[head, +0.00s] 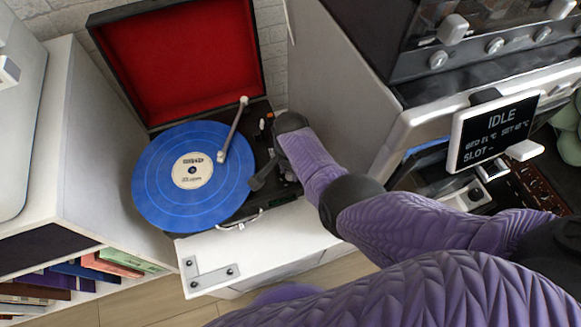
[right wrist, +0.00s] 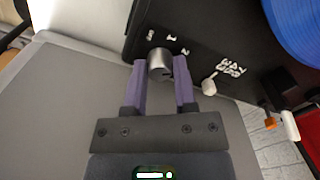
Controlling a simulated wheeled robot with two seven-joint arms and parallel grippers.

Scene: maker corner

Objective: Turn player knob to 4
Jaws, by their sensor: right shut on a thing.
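The record player (head: 262,205) is black with its red-lined lid open and a blue record (head: 165,205) on it. In the right wrist view its silver round knob (right wrist: 160,64) stands on the black top panel (right wrist: 205,30). My right gripper (right wrist: 160,74) is shut on the knob, one purple finger on each side. Small white marks, some looking like digits, show around the knob's far side; I cannot tell where the knob points. In the head view my right gripper (head: 272,172) is at the player's right side, and the knob is not clearly visible. My left gripper is not in view.
A small white knob (right wrist: 209,87) sits beside my right finger. The tonearm (head: 233,128) reaches over the record. A grey machine (head: 340,80) and a display reading IDLE (head: 497,132) stand right. A white shelf (head: 90,150) with books is left.

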